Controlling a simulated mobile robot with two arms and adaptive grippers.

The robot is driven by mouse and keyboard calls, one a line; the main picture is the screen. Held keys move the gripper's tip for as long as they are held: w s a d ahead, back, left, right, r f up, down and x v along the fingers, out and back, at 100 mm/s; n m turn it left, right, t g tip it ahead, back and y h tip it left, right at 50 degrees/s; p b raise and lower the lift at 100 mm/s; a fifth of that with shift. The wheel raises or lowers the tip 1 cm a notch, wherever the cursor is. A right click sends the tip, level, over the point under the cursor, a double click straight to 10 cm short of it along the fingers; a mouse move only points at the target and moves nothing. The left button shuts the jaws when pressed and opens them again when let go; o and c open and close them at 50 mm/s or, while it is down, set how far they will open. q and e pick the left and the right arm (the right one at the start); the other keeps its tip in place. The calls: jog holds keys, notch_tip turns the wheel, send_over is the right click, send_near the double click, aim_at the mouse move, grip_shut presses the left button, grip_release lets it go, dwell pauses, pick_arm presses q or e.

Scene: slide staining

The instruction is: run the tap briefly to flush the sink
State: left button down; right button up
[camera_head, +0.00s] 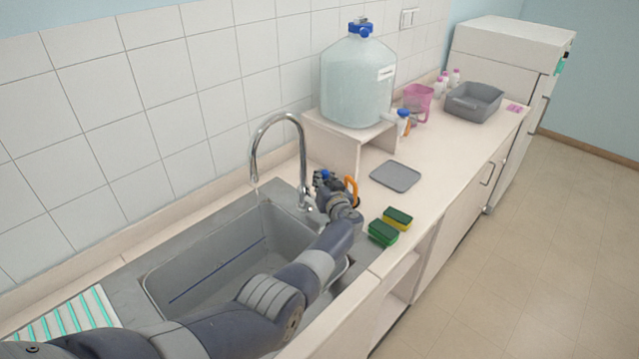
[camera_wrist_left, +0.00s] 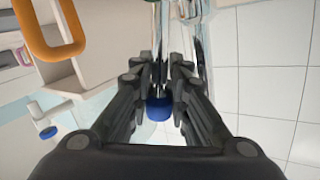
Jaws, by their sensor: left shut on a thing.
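The chrome tap (camera_head: 279,118) stands at the back edge of the grey sink (camera_head: 215,268), its spout curving over the basin. I cannot clearly tell whether water runs from it. My left gripper (camera_head: 325,183) is at the right side of the tap's base, shut on the tap's blue-topped handle (camera_head: 326,174). In the left wrist view the blue part (camera_wrist_left: 158,108) shows between the fingers of my left gripper (camera_wrist_left: 160,75). The fingers hide most of the handle. My right gripper is out of view.
An orange loop (camera_head: 352,189) stands close beside my left gripper. Green-yellow sponges (camera_head: 383,233), a grey tray (camera_head: 396,176) and a stand (camera_head: 335,138) with a large water carboy (camera_head: 356,85) are to the right. A striped rack (camera_head: 65,322) lies left of the sink.

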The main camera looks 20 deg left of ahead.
pick_arm(q)
jog(key=shift+d+f, duration=0.3)
jog(key=c, duration=1.6)
grip_release()
jog(key=shift+c, duration=0.2)
jog(key=shift+o, duration=1)
jog(key=shift+d+r, duration=0.15)
jog(key=shift+d, duration=0.15)
jog(key=shift+a+r, duration=0.15)
jog(key=shift+r, duration=0.1)
jog(key=r, duration=0.9)
jog(key=shift+d+r, duration=0.2)
jog(key=shift+r, duration=0.1)
jog(key=shift+c, duration=0.5)
